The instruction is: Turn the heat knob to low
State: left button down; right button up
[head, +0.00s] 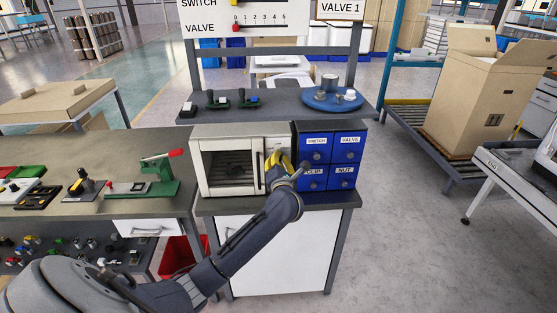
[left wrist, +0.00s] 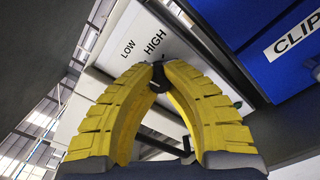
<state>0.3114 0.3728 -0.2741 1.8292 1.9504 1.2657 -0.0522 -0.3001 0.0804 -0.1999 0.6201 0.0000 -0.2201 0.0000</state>
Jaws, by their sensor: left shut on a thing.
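The heat knob is a small dark piece (left wrist: 158,76) on a white panel (left wrist: 175,40) with the words LOW and HIGH printed above it in the left wrist view. My left gripper (left wrist: 158,70) has its yellow ribbed fingers closed around the knob, and their tips hide part of it. In the head view the left gripper (head: 277,161) is at the right side of the white oven (head: 197,168) and covers much of its control panel. The knob cannot be made out there. Which mark the knob points to is unclear. My right gripper is not in view.
A blue drawer cabinet (head: 331,166) labelled SWITCH, VALVE, CLIP and NUT stands close to the right of the gripper. A grey shelf (head: 290,105) above holds a blue round tray (head: 318,104). A green press (head: 160,180) sits on the left bench.

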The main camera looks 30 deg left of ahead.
pick_arm(q)
jog(key=shift+r, duration=0.1)
jog(key=c, duration=1.2)
grip_release()
jog(key=v, duration=1.2)
